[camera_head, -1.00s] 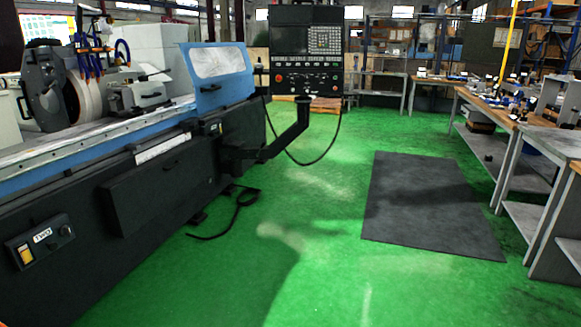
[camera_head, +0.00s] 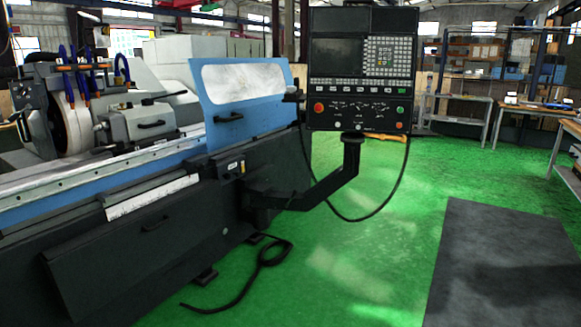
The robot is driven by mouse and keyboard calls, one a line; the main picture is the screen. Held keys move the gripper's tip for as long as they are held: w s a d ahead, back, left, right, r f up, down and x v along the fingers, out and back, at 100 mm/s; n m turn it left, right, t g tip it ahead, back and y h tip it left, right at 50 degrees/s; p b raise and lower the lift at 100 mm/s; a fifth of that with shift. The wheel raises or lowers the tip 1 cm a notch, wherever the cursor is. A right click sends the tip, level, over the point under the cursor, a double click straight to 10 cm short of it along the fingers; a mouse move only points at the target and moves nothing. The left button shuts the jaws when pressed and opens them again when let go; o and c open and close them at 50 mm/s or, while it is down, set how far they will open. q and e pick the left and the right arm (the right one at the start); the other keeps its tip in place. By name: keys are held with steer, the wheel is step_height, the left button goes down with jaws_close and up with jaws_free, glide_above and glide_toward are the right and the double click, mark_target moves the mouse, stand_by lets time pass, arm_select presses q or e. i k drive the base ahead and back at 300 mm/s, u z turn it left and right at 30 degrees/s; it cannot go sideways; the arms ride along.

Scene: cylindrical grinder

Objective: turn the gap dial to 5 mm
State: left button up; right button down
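The cylindrical grinder (camera_head: 130,240) fills the left of the view, with a dark base and a blue guard (camera_head: 240,98) with a clear window. Its control panel (camera_head: 360,70) hangs on a black arm right of the guard, with a screen, keys, a red button and small knobs. The grinding wheel (camera_head: 74,122) sits at the back left of the bed. I cannot make out which part is the gap dial; markings are too small to read. Neither of my grippers is in view.
A cable loop (camera_head: 272,252) and a foot pedal lie on the green floor by the machine base. A dark mat (camera_head: 490,265) lies at right. Workbenches (camera_head: 568,150) and shelves (camera_head: 500,60) stand behind. The green floor between machine and mat is clear.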

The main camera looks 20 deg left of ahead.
mark_target(22, 91)
steer(key=u, duration=3.05)
steer(key=i, duration=2.4)
steer(key=z, duration=1.3)
